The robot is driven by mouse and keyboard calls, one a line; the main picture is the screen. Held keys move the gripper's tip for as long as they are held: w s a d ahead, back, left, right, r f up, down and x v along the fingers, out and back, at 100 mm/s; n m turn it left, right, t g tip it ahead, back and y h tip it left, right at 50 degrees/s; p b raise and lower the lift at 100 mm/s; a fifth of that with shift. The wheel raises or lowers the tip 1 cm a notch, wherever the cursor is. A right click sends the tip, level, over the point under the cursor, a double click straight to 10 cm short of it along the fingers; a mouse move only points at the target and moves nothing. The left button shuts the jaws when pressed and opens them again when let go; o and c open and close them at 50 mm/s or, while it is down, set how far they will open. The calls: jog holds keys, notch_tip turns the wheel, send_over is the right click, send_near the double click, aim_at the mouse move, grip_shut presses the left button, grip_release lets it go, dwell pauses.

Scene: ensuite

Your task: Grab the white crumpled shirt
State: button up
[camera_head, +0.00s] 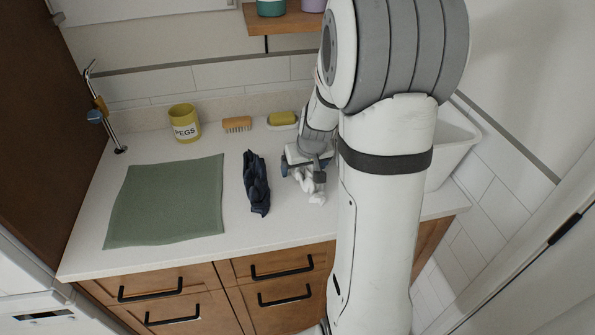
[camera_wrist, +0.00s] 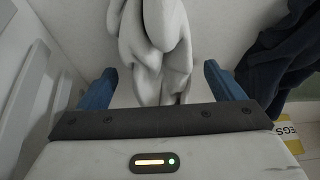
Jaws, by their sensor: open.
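The white crumpled shirt (camera_head: 312,190) lies on the counter under my gripper, with part of it hidden by the arm and gripper in the head view. In the wrist view the white shirt (camera_wrist: 152,45) hangs into the space between the two blue fingers. My gripper (camera_wrist: 160,88) is open, one finger on each side of the cloth, with a visible gap to each finger. In the head view my gripper (camera_head: 303,172) is low over the counter at the shirt's far end. I cannot tell whether the fingers touch the counter.
A dark navy crumpled cloth (camera_head: 257,183) lies just left of the shirt. A green mat (camera_head: 168,202) lies further left. A yellow PEGS pot (camera_head: 184,123), a brush (camera_head: 237,124) and a yellow sponge (camera_head: 282,119) stand along the back. A white bin (camera_head: 452,143) is at right.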

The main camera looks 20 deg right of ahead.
jog(key=shift+f+b, duration=0.25)
jog(key=shift+b, duration=0.15)
dwell(0.5)
jog(key=c, duration=1.1)
jog(key=shift+c, duration=0.2)
